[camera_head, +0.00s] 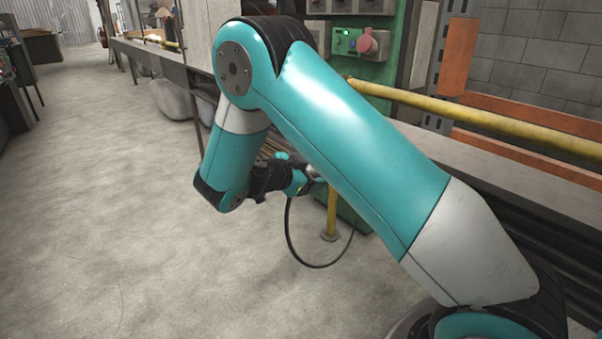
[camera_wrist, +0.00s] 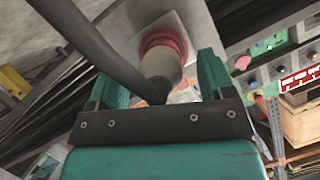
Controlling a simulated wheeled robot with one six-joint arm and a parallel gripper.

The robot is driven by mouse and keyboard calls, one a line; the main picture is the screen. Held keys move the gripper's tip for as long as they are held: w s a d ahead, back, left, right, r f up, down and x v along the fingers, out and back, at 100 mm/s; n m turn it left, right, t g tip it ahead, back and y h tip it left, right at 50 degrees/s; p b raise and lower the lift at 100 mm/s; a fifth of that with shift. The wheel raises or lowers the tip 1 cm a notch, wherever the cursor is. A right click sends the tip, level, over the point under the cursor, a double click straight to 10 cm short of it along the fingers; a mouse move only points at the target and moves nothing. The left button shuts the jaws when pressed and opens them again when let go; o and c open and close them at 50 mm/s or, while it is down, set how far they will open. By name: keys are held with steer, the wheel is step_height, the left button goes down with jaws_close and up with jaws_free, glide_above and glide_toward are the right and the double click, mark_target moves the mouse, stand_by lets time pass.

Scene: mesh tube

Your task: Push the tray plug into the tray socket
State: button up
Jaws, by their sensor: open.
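In the wrist view my gripper (camera_wrist: 162,75) is open, with one teal finger on each side of a pale grey cylindrical plug (camera_wrist: 160,67). A thick black cable runs from the upper left to the plug's near end. The plug's far end is at a red ringed socket (camera_wrist: 163,40) on a pale plate. They look in line and touching, but I cannot tell how deep the plug sits. In the head view my gripper is mostly hidden behind my upper arm, and the black cable (camera_head: 291,235) hangs below it in a loop.
A green control panel (camera_head: 352,45) with a red knob stands behind my arm. A yellow rail (camera_head: 480,122) runs along the right, with a grey ledge beside it. A wooden box (camera_wrist: 302,122) shows at the wrist view's right. The concrete floor (camera_head: 130,230) at left is clear.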

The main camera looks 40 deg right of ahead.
steer(key=p+v, duration=0.3)
steer(key=v, duration=1.4)
steer(key=shift+s+p, duration=0.15)
steer(key=shift+p, duration=0.2)
steer(key=shift+a+r, duration=0.1)
steer(key=s+a+r+n+g+y, duration=0.1)
steer(key=s+a+r+n+y, duration=0.2)
steer(key=s+n+y, duration=0.45)
steer(key=s+a+r+n+g+y, duration=0.1)
steer(key=s+a+r+n+y, duration=0.2)
steer(key=s+n, duration=0.6)
steer(key=s+a+r+n+y, duration=0.2)
steer(key=s+a+n+y, duration=0.1)
steer(key=s+n+y, duration=0.55)
step_height(320, 180, up, 32)
steer(key=n+h+p, duration=0.1)
steer(key=n+p, duration=0.1)
steer(key=p, duration=3)
steer(key=shift+a+r+n+g, duration=0.2)
steer(key=shift+n+g, duration=0.1)
